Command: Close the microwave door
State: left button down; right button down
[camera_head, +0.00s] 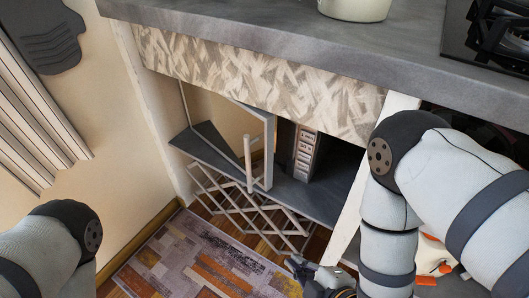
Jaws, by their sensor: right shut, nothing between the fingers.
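The microwave (305,152) stands on a dark shelf under the counter, its button panel facing out and its upper part hidden by the counter front. Its door (269,155) stands open, with a pale frame and an upright bar handle (248,165). A dark gap shows between the door's edge and the button panel. My right gripper (308,272) is low at the bottom middle, below the shelf and apart from the door. It is shut and empty, partly cut off by the frame edge. My left gripper is out of view; only my left arm shows at lower left.
The grey countertop (250,38) overhangs the microwave, with a pot (355,8) and a stove (490,35) on top. A white post (350,215) stands right of the shelf. A lattice rack (250,212) is below the shelf, near a patterned rug (195,262).

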aim_at(250, 144)
jog(key=w+a+r+n+t+y, duration=0.25)
jog(key=w+r+n, duration=0.2)
jog(key=r, duration=0.25)
jog(key=w+a+r+n+t+y, duration=0.1)
jog(key=w+a+r+n+t, duration=0.25)
jog(key=w+r, duration=0.3)
jog(key=shift+m, duration=0.4)
jog(key=w, duration=0.3)
jog(key=w+a+b, duration=0.1)
jog(key=w, duration=0.2)
jog(key=w+b, duration=0.1)
jog(key=w, duration=0.2)
jog(key=shift+w+a, duration=0.35)
jog(key=shift+w+d, duration=0.25)
